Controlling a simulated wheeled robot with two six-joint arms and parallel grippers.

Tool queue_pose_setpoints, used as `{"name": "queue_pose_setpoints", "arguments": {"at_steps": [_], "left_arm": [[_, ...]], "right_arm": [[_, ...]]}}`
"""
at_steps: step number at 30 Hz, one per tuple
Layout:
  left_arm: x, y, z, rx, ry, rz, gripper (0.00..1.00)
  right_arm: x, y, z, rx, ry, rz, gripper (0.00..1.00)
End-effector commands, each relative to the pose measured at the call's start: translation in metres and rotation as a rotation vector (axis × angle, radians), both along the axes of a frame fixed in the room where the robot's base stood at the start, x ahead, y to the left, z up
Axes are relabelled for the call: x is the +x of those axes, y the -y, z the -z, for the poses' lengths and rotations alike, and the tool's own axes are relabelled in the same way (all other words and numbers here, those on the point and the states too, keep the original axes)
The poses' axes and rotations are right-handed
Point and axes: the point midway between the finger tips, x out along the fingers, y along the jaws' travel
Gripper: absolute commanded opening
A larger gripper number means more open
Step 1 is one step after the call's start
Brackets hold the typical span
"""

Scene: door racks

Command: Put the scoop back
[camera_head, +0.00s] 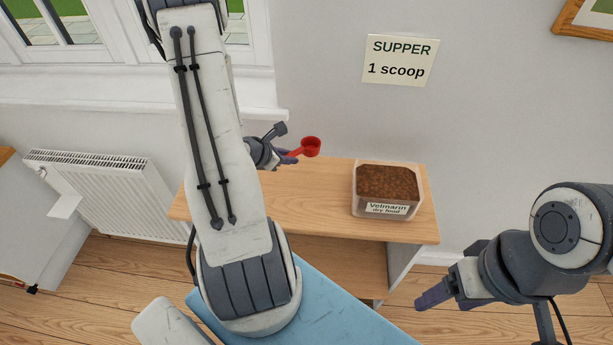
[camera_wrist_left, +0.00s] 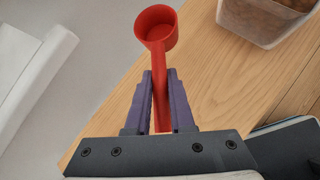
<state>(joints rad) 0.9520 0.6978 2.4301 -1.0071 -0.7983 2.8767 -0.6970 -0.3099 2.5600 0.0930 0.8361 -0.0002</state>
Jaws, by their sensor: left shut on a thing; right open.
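The red scoop (camera_head: 310,147) is held by its handle in my left gripper (camera_head: 288,157), above the back left part of the wooden table. In the left wrist view the scoop's cup (camera_wrist_left: 157,28) points away from the gripper, and its handle runs between the two purple fingers (camera_wrist_left: 159,95). The cup looks empty there. A clear tub of brown dry food (camera_head: 387,207), labelled "Velmarin dry food", stands on the right of the table. My right gripper (camera_head: 432,297) is at the lower right, in front of the table and empty; its finger gap is hard to see.
The wooden table (camera_head: 285,207) has free room left of the tub, with a shelf (camera_head: 340,262) below. A wall sign (camera_head: 400,60) reads "SUPPER 1 scoop". A white radiator (camera_head: 105,195) is on the left wall, below a window sill (camera_head: 100,95).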

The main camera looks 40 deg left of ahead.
Motion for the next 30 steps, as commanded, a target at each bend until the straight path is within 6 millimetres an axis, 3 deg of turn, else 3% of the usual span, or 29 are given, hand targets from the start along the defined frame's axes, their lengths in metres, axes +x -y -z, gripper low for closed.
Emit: {"name": "queue_pose_setpoints", "arguments": {"at_steps": [6,18,30], "left_arm": [[-0.002,0.001,0.042,-0.004,-0.003,0.002,0.0],[-0.002,0.001,0.09,-0.003,-0.003,0.002,0.0],[-0.001,0.0,0.098,0.0,-0.001,0.001,0.0]], "right_arm": [[0.0,0.0,0.009,0.0,0.0,0.0,0.7],[0.0,0.0,0.012,0.0,0.0,0.0,0.7],[0.0,0.0,0.013,0.0,0.0,0.0,0.7]]}}
